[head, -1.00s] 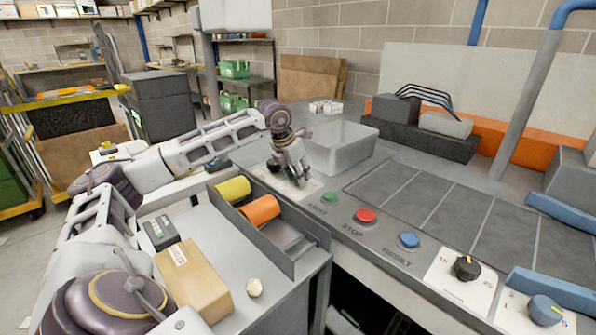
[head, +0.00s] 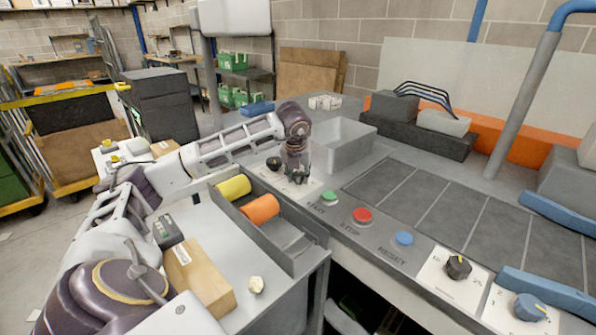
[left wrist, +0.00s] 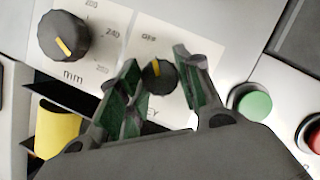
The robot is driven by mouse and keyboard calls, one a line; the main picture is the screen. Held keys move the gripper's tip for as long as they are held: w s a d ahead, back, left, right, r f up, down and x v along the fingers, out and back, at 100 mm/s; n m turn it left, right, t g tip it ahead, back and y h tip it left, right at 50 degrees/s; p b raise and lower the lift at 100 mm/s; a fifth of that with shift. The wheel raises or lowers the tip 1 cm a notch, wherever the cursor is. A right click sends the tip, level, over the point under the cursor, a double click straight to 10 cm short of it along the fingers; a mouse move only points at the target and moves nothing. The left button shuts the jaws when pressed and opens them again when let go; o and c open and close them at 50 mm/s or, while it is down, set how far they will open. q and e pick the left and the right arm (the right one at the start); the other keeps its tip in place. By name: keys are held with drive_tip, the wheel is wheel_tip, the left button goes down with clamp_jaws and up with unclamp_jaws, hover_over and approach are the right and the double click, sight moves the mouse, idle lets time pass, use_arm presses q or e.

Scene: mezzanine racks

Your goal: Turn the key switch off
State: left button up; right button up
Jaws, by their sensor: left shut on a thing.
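The key switch (left wrist: 158,76) is a small black knob with a yellow mark, on a white plate with the letters "KEY" below it and "OFF" above it in the left wrist view. Its yellow mark points up, roughly toward the "OFF" lettering. My left gripper (left wrist: 160,68) has its fingers on either side of the knob and is shut on it. In the head view my left gripper (head: 297,178) points down at the plate and hides the key switch. My right gripper is not in view.
A larger black dial (left wrist: 63,37) sits beside the key switch. Green (head: 329,198), red (head: 362,216) and blue (head: 403,238) buttons line the console to the right. A grey open bin (head: 346,150) stands behind the gripper. A tray with yellow and orange cylinders (head: 260,207) lies in front.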

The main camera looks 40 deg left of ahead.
use_arm(q)
drive_tip(key=shift+n, duration=0.6)
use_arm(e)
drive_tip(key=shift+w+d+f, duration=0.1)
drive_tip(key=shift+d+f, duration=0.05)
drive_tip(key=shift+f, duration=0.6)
use_arm(q)
drive_tip(key=o, duration=1)
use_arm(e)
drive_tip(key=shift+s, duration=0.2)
use_arm(q)
drive_tip(key=shift+r, duration=0.1)
drive_tip(key=shift+w+v, duration=0.2)
drive_tip(key=shift+v, duration=5.7)
drive_tip(key=shift+d+p, duration=0.2)
drive_tip(key=shift+p, duration=0.1)
